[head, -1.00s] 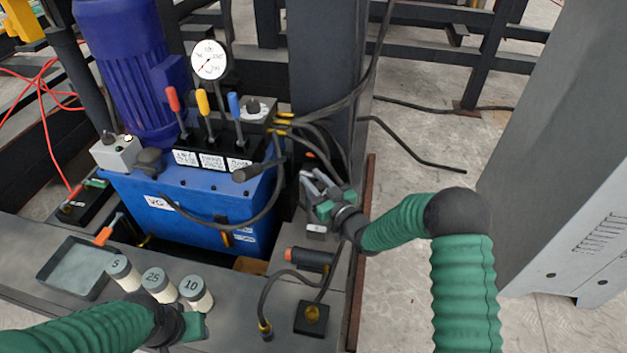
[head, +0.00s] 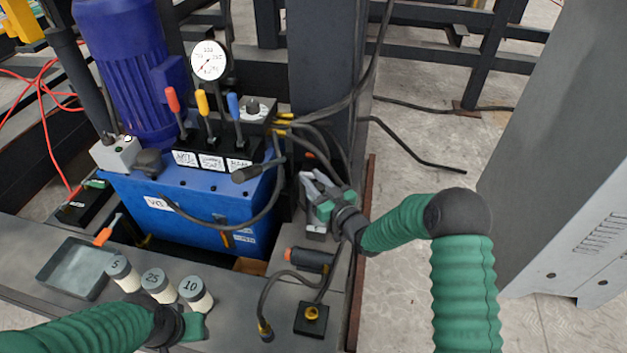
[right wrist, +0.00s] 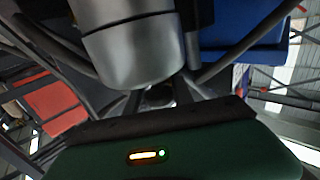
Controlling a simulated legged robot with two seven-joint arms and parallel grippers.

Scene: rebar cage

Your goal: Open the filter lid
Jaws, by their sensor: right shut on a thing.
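My right gripper (head: 312,182) is over a small grey unit beside the blue tank's right side, which looks like the filter. Its jaws are shut on a part there that looks like the filter lid; the fingers hide most of it in the head view. In the right wrist view a grey metal cylinder (right wrist: 135,45) fills the upper middle, and the fingers (right wrist: 160,95) close around a small dark part at its end. I cannot tell whether the lid is raised. My left gripper (head: 192,326) is low in the head view, beside the numbered containers; its fingertips are not clear.
The blue tank (head: 190,232) with colored levers and a gauge (head: 208,60) stands left of my right gripper. Black hoses (head: 335,108) run close by. A black-and-orange cylinder (head: 310,259) lies in front. A tray (head: 75,268) sits at the left.

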